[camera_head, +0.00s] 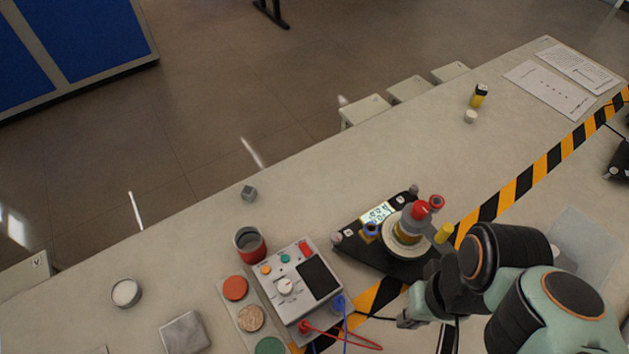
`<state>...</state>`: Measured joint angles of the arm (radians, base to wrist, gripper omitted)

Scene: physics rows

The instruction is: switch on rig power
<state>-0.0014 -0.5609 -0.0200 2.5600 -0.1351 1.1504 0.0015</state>
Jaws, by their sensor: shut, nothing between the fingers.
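A grey control box (292,283) stands on the table at lower centre, with a white knob, small orange, teal and red controls on its upper part, and a dark screen. Which control is the power switch, and its position, I cannot tell. To its right, a black rig base (352,243) carries a lit display (377,216) and a round stack with a red top (421,210). My gripper (402,321) is shut and empty, to the right of the box and below the rig base, apart from the box's controls. My arm hides part of the table on the right.
Red and blue cables (345,337) run from the box's lower edge. Striped tape (545,165) crosses the table.

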